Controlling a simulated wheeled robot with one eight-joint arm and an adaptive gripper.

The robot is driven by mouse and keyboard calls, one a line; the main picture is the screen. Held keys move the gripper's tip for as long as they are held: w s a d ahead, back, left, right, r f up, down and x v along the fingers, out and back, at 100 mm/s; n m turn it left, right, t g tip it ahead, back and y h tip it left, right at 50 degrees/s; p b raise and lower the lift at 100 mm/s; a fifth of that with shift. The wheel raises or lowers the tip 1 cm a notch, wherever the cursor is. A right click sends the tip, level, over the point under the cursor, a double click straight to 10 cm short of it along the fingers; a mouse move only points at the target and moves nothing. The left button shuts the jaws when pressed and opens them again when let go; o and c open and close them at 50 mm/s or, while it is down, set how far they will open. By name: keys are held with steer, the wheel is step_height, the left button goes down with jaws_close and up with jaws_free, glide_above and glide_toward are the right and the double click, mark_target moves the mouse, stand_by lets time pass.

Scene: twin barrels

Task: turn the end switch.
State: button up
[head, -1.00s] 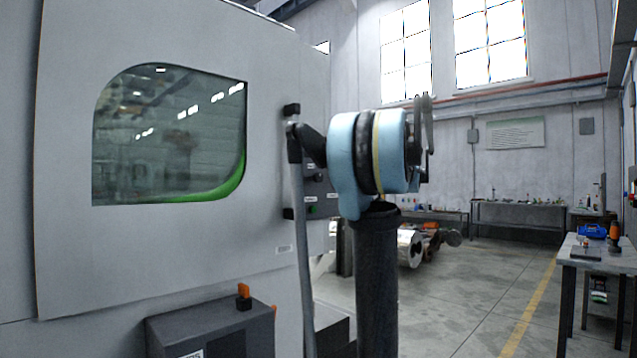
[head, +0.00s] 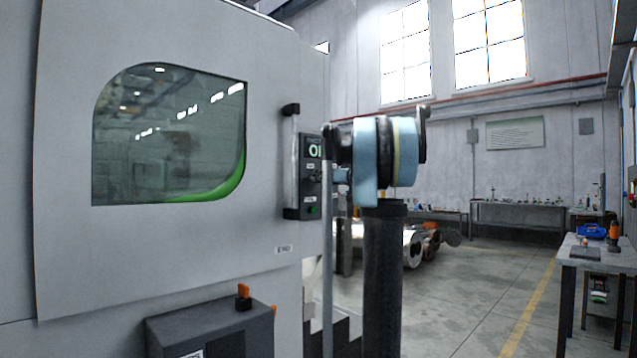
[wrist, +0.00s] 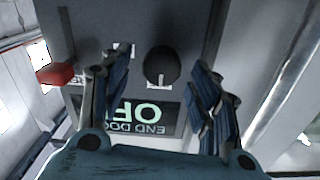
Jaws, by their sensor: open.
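The end switch looks to be the round black knob (wrist: 161,66) on a dark panel (wrist: 85,20) in the wrist view. A pale mark shows on its lower rim. An upside-down display (wrist: 135,116) reading END DOOR, with large letters partly covered by a finger, lies below it. My gripper (wrist: 158,72) is open, with one finger on each side of the knob in the picture. I cannot tell whether the fingers touch it. In the head view the control panel (head: 309,178) is at the machine's right edge, and my arm hides part of that area.
A red part (wrist: 55,74) sticks out beside the panel in the wrist view. In the head view, a door handle (head: 291,160) stands just left of the panel. A grey box (head: 212,328) with an orange-topped knob (head: 243,292) is lower left. Floor at right is open.

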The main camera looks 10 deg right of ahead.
steer(key=shift+x, duration=1.85)
steer(key=c, duration=1.1)
